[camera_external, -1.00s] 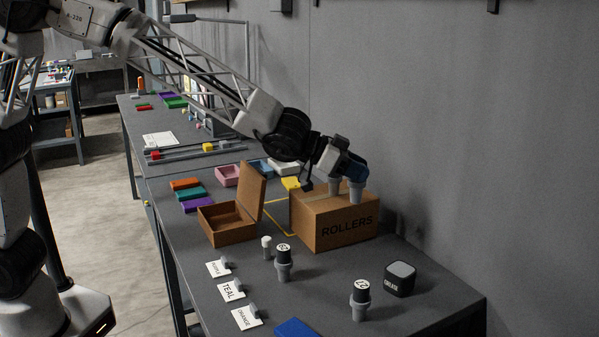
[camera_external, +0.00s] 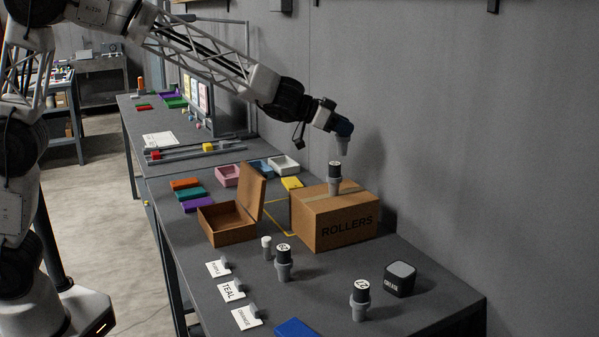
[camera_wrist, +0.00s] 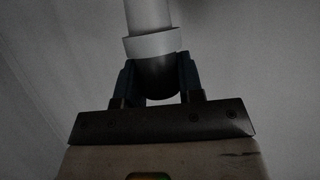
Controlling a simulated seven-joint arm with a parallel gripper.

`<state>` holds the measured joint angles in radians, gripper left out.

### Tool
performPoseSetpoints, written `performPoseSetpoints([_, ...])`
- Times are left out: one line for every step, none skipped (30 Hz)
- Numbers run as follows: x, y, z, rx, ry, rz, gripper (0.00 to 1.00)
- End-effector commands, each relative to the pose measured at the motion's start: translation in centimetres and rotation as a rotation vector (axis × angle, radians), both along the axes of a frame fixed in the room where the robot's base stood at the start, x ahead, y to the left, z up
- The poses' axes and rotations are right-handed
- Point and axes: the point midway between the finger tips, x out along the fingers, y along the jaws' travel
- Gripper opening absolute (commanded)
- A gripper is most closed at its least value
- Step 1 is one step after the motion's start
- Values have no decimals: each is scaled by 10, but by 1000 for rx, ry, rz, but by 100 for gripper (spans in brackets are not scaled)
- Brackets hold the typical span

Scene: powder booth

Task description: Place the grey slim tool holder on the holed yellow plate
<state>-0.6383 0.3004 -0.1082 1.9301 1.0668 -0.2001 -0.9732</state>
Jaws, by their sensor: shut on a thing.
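My gripper (camera_external: 342,127) is shut on the grey slim tool holder (camera_external: 342,146), held in the air above the cardboard box, its narrow end pointing down. In the wrist view my gripper (camera_wrist: 160,82) has its two dark fingers on either side of the holder (camera_wrist: 150,45), whose pale collar and shaft show beyond them. The yellow plate (camera_external: 291,183) lies on the table behind the box, left of and below my gripper; its holes are too small to make out.
The ROLLERS box (camera_external: 333,224) carries another grey holder with a black, labelled top (camera_external: 335,179). An open brown box (camera_external: 232,225) stands to its left. White (camera_external: 284,166), blue and pink trays lie behind. More holders (camera_external: 284,264) stand in front. The wall is close on the right.

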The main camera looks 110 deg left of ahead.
Motion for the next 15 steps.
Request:
performPoseSetpoints([-4,7,0,1,-1,9,0])
performPoseSetpoints([-6,10,0,1,-1,13,0])
performPoseSetpoints([-9,14,-1,1,-1,19,0])
performPoseSetpoints([-11,18,-1,1,-1,24,0])
performPoseSetpoints([-13,21,-2,0,-1,30,0])
performPoseSetpoints([-17,27,-4,-1,0,38,0])
performPoseSetpoints([-20,31,-5,0,0,44,0])
performPoseSetpoints([-22,34,-6,0,0,50,0])
performPoseSetpoints([-26,40,-8,-1,-2,59,0])
performPoseSetpoints([-29,44,-9,1,-1,65,0])
performPoseSetpoints([-32,48,-10,-1,-1,74,0])
performPoseSetpoints([-37,54,-14,0,0,85,0])
performPoseSetpoints([-41,59,-16,-1,-1,94,0])
performPoseSetpoints([-44,64,-18,-1,0,102,0])
performPoseSetpoints([-49,70,-21,0,-1,113,0])
